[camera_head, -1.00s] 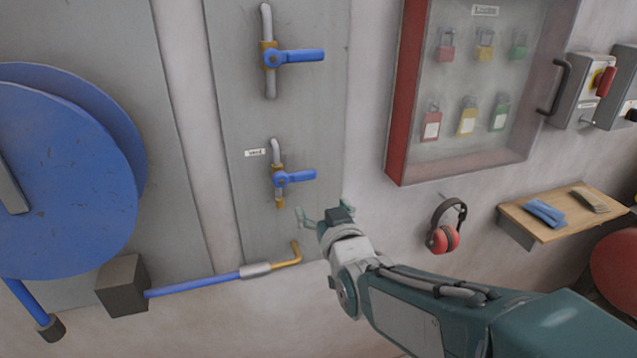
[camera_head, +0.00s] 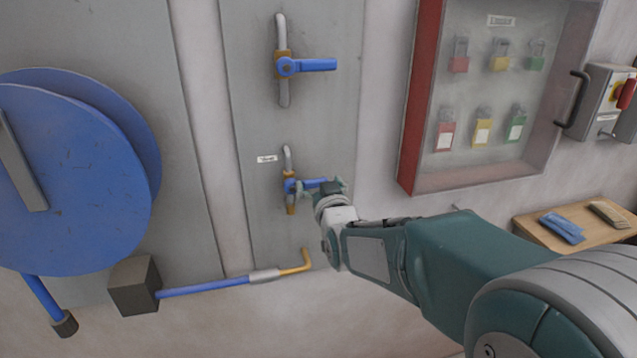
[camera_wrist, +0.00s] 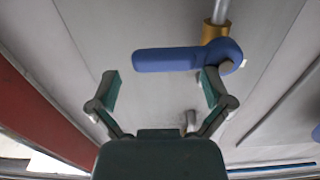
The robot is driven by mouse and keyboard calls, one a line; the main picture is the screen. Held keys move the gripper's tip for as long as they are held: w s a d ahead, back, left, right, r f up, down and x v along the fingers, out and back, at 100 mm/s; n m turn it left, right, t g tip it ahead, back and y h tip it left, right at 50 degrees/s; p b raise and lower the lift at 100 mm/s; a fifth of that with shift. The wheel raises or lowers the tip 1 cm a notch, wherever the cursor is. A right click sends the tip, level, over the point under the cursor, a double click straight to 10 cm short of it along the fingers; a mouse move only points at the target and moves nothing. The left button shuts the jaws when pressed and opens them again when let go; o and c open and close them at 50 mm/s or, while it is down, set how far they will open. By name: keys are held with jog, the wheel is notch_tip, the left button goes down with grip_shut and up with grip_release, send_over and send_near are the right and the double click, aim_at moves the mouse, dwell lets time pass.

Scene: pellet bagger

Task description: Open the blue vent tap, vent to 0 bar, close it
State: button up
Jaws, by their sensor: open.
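The lower blue tap handle (camera_head: 312,184) sits on a brass valve body below a small white label (camera_head: 267,159), its lever horizontal and pointing right. My gripper (camera_head: 318,187) is at this handle and hides part of it. In the wrist view the blue lever (camera_wrist: 170,59) lies across and just beyond the fingertips of my gripper (camera_wrist: 160,78). The fingers are spread open; the right finger is close to the pivot end, and I cannot tell whether it touches. No pressure gauge is in view.
A second blue tap (camera_head: 313,65) is higher on the same grey panel. A blue hose with a brass elbow (camera_head: 303,262) runs below. A blue reel (camera_head: 70,180) stands at left. A red-framed padlock cabinet (camera_head: 408,110) and a wooden shelf (camera_head: 540,236) are at right.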

jog(key=shift+w+a, duration=0.1)
jog(key=shift+a, duration=0.2)
jog(key=c, duration=0.9)
jog(key=shift+d+r, duration=0.1)
jog(key=shift+d, duration=0.1)
jog(key=shift+c, duration=1.1)
